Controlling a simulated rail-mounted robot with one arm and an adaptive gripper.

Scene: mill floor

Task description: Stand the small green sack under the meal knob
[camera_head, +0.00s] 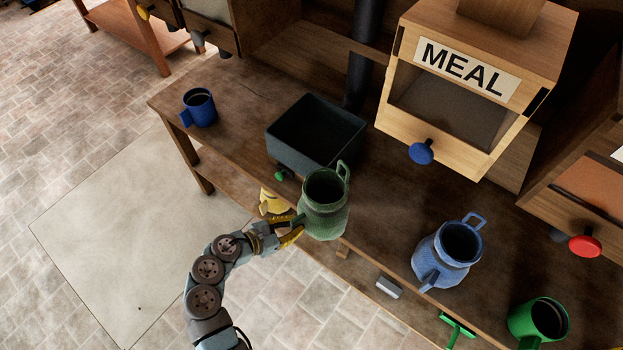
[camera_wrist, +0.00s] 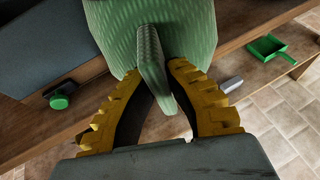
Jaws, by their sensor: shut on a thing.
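The small green sack (camera_head: 323,215), open at the top with two ear-like handles, is upright near the front edge of the bench. My gripper (camera_head: 292,222) is shut on its near handle. In the wrist view the yellow fingers (camera_wrist: 157,72) close on both sides of that handle, and the green sack body (camera_wrist: 115,30) fills the top. I cannot tell whether its base touches the bench. The meal knob (camera_head: 421,152) is blue, on the front of the wooden box labelled MEAL, up and to the right of the sack.
A dark bin (camera_head: 290,151) with a green knob (camera_head: 280,175) stands just behind and left of the sack. A blue sack (camera_head: 440,262) and a green mug (camera_head: 525,322) stand to the right. A blue mug (camera_head: 200,110) is at far left. Bench (camera_head: 385,205) below the meal knob is clear.

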